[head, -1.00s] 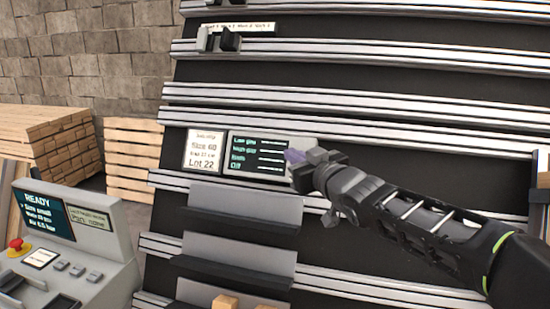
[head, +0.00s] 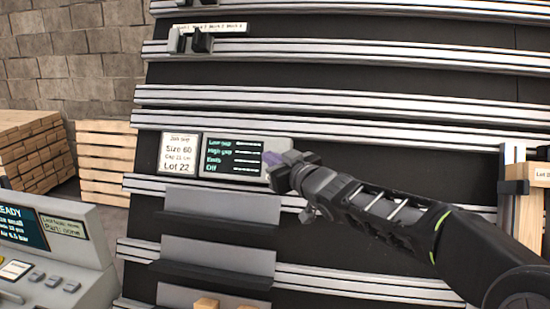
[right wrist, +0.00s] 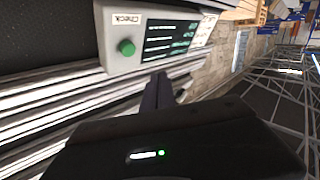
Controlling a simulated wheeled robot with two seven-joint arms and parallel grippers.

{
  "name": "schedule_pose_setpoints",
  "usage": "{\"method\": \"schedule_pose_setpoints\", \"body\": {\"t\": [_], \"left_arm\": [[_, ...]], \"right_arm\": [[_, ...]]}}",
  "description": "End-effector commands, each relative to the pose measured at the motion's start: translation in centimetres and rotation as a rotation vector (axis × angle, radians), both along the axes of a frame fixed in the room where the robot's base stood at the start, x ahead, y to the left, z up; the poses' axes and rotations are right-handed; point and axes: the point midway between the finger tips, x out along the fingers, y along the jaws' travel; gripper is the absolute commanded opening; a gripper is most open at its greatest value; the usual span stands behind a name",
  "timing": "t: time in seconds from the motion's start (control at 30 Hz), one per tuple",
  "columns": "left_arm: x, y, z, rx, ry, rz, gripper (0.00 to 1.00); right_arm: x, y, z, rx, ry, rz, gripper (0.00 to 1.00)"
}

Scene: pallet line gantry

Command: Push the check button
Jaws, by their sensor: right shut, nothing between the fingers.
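The check button (right wrist: 126,47) is a round green knob under a "Check" label on a grey panel. The panel (head: 283,145) also shows in the head view, with a dark screen of green text lines; there my gripper hides the button. My right gripper (head: 272,160) is shut and empty, in front of the panel's right end. In the right wrist view its fingers (right wrist: 157,92) are below and to the right of the button, with a visible gap in the picture. I cannot tell its depth from the panel. My left gripper is not in view.
A white job card (head: 179,153) is left of the panel. Metal rails (head: 400,118) cross the dark sloping board above and below. Grey trays (head: 220,205) sit beneath. A control console (head: 65,250) is at lower left, and a wooden frame (head: 522,205) at right.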

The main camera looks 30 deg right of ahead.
Motion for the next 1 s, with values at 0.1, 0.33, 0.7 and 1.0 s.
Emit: {"method": "schedule_pose_setpoints", "body": {"t": [0.1,0.33,0.7,1.0], "left_arm": [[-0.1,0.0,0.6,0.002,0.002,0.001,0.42],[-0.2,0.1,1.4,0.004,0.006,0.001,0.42],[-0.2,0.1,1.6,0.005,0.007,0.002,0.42],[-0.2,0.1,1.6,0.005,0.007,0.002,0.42]], "right_arm": [[1.2,-0.9,-0.6,0.002,0.002,-0.002,0.0],[3.1,-2.3,-1.9,0.001,0.002,0.0,0.0],[3.8,-2.9,-2.5,0.001,-0.001,0.0,0.0],[3.7,-2.8,-2.5,0.001,-0.001,0.0,0.0]]}}
